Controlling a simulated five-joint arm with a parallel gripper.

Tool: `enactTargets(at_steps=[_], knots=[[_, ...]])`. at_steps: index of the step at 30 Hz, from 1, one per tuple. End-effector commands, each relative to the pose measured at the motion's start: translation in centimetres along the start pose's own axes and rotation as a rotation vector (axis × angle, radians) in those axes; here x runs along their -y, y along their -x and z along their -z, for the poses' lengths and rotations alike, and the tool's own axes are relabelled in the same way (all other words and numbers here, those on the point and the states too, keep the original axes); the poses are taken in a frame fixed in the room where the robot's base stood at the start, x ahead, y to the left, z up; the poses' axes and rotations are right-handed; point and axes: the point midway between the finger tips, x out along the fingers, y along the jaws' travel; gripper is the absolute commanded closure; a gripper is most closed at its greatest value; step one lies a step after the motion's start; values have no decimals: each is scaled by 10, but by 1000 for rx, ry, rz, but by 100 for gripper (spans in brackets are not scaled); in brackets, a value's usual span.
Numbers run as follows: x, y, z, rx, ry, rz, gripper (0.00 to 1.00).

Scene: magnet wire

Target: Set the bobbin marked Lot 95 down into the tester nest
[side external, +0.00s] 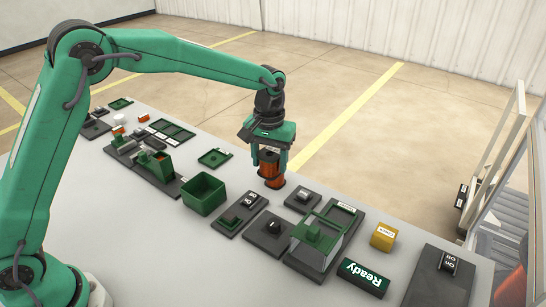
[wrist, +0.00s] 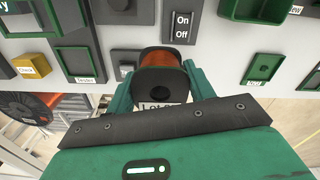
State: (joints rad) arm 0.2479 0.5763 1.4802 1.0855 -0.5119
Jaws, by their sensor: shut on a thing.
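My gripper (side external: 268,155) points down over the table and is shut on a bobbin (side external: 269,168) wound with copper wire. In the wrist view the bobbin (wrist: 160,72) sits between both fingers, with dark flanges and a central hole. A white label on its near side starts with "Lot"; my gripper's body hides the rest. I cannot tell how far it is above the table. A green-framed recess (side external: 345,211), also in the wrist view (wrist: 75,60), has a small label that seems to read "Tester". The recess looks empty.
A dark knob block (side external: 302,199) lies between the bobbin and the recess. A green hooded fixture (side external: 314,238), a yellow block (side external: 383,236) and a "Ready" sign (side external: 363,276) stand to the right. An open green bin (side external: 203,192) and a shallow green tray (side external: 215,158) are to the left.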

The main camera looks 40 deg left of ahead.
Motion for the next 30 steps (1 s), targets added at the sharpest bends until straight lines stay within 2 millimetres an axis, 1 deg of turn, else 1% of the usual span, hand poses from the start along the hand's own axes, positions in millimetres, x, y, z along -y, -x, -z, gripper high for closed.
enactTargets(at_steps=[1,9,18,21,24,27,30], knots=[[-12,0,3,-2,-5,-1,80],[-73,-1,10,-2,-6,-1,80],[-139,-6,5,-2,-7,-2,80],[-157,-8,2,-2,-7,-2,80],[-171,-9,-2,-2,-7,-2,80],[-180,-10,-5,-2,-6,-2,80],[-185,-11,-7,-1,-6,-1,80]])
